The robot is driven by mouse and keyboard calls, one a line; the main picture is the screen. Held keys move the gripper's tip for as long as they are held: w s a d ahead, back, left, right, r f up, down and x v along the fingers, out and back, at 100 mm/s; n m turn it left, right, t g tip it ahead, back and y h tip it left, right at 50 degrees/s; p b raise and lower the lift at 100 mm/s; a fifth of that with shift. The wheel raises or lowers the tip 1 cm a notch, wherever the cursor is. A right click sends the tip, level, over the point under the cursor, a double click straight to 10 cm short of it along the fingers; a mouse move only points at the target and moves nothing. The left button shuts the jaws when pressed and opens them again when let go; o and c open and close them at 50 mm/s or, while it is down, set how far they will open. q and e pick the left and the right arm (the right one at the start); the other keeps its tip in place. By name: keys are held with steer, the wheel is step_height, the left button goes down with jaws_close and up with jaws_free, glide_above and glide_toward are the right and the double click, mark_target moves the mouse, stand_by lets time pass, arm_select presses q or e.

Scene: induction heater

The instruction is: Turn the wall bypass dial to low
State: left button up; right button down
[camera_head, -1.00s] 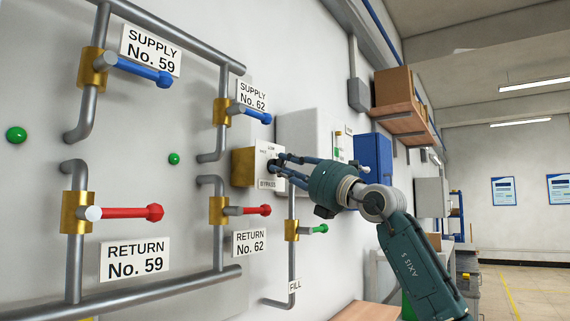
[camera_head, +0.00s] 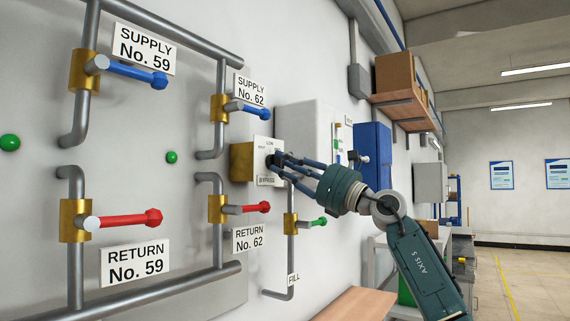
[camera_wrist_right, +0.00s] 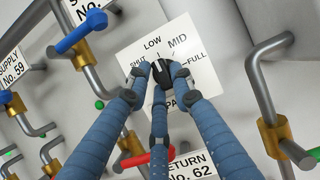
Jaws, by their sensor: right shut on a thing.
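The bypass dial is a black knob (camera_wrist_right: 160,68) on a white plate (camera_head: 262,147) marked SHUT, LOW, MID and FULL. The plate sits on the front of a brass box (camera_head: 241,161) on the wall. My right gripper (camera_head: 277,160) reaches the dial from the right. In the right wrist view its blue fingers (camera_wrist_right: 160,77) are closed around the knob, with one finger below. The fingers hide most of the knob and part of the lower lettering. The knob's exact pointing is hard to read; its top faces roughly between LOW and MID. My left gripper is out of view.
Pipes with blue supply levers (camera_head: 138,72) and red return levers (camera_head: 125,219) are left of the dial. A green fill lever (camera_head: 312,222) is just below my right gripper. A grey wall box (camera_head: 307,130) stands close behind the fingers.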

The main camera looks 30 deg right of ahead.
steer(key=shift+w+a+f, duration=0.15)
steer(key=shift+f, duration=0.15)
steer(key=c, duration=1.7)
jaws_free()
steer(key=shift+c, duration=0.2)
steer(key=shift+o, duration=1.3)
steer(key=shift+r, duration=0.1)
steer(key=shift+r, duration=0.1)
steer(key=v, duration=1.2)
steer(key=shift+d, duration=0.2)
